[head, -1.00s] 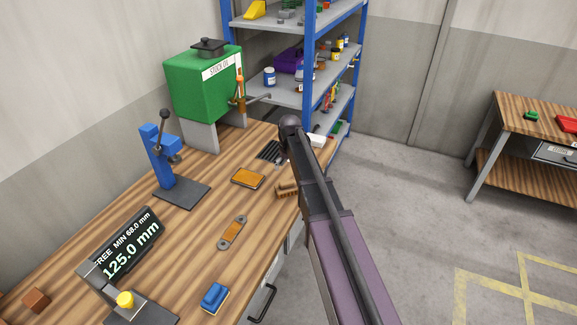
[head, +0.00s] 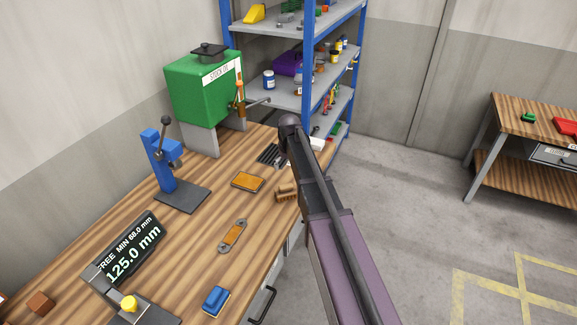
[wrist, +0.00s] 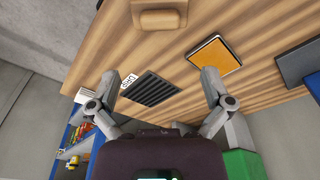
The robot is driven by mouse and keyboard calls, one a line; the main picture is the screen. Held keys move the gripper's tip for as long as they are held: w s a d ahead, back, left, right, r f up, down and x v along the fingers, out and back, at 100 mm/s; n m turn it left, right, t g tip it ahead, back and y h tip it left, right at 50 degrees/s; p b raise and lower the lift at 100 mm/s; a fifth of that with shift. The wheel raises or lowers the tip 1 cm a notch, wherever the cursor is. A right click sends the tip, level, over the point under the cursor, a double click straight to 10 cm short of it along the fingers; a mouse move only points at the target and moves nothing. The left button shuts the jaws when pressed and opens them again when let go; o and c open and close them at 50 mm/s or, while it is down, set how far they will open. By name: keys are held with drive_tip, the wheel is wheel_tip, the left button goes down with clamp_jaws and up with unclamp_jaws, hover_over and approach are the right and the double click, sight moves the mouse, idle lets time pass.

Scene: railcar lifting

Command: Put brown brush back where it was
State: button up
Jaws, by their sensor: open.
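The brown brush (head: 286,192) lies on the wooden workbench near its right edge in the head view, partly covered by my arm. In the wrist view a light brown block at the top edge (wrist: 158,18) looks like the same brush. My gripper (wrist: 159,85) is open in the wrist view, its two fingers spread wide with nothing between them. It is apart from the brush. In the head view my gripper cannot be made out behind my arm.
On the bench (head: 200,240) are a black slotted grate (head: 270,155), an orange pad (head: 248,180), a blue brush (head: 215,300), a blue press (head: 158,160) and a green box (head: 205,90). A blue-framed shelf (head: 310,60) stands behind.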

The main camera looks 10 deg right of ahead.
drive_tip(key=s+m+g, duration=0.1)
drive_tip(key=s, duration=2.6)
drive_tip(key=shift+s+d+m, duration=0.15)
drive_tip(key=shift+s+m, duration=0.05)
drive_tip(key=shift+m, duration=0.2)
drive_tip(key=shift+f, duration=0.1)
wheel_tip(320, 180, down, 5)
drive_tip(key=b, duration=0.4)
drive_tip(key=shift+r+b, duration=0.2)
drive_tip(key=shift+b, duration=0.1)
